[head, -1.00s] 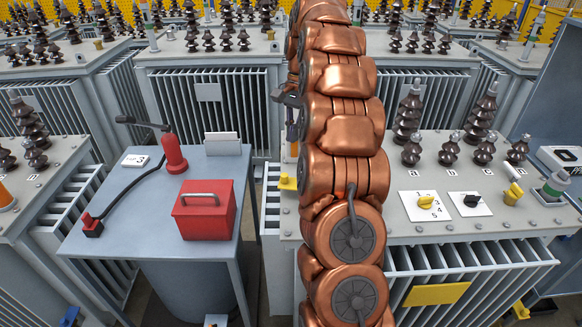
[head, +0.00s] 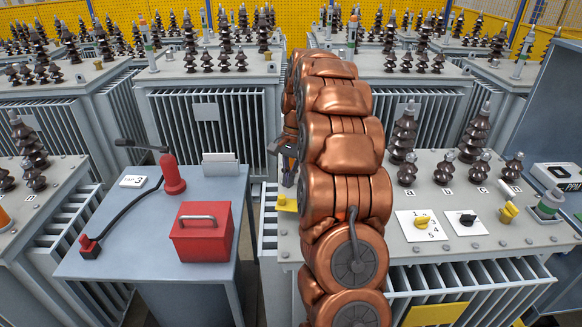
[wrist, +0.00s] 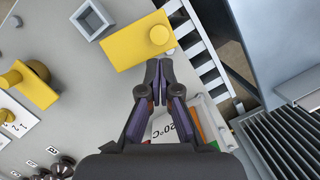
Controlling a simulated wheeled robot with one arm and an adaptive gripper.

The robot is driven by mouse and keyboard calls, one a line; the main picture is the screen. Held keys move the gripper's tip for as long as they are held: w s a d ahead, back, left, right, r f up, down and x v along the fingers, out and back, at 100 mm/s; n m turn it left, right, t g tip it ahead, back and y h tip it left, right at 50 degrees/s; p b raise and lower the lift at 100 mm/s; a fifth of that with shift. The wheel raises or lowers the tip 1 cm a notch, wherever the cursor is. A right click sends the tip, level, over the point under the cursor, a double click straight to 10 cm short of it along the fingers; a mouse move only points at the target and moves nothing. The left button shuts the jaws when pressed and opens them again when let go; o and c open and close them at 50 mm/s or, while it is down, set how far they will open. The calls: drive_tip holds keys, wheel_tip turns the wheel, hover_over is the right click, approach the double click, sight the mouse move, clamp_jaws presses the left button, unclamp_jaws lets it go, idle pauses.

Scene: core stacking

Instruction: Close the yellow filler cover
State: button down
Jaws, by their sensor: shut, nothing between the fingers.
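The yellow filler cover (wrist: 140,42) is a flat slab with a round knob near one end. In the wrist view it lies beside a grey square filler opening (wrist: 92,20), which is uncovered. My gripper (wrist: 160,62) is shut and empty, its fingertips at the cover's lower edge near the knob; I cannot tell whether they touch it. In the head view a small yellow piece (head: 286,203) shows at the left edge of the transformer top, just below my gripper (head: 287,180). My copper arm hides the area to its right.
A yellow selector (head: 422,223), a black knob (head: 467,220) and tall brown bushings (head: 403,138) stand on the transformer top. A 20°C gauge (wrist: 170,125) lies below my fingers. A side table (head: 110,262) with a red box (head: 202,238) stands left, across a gap.

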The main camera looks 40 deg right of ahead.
sight(293, 202)
drive_tip(key=shift+x, duration=1.35)
drive_tip(key=shift+d, duration=0.1)
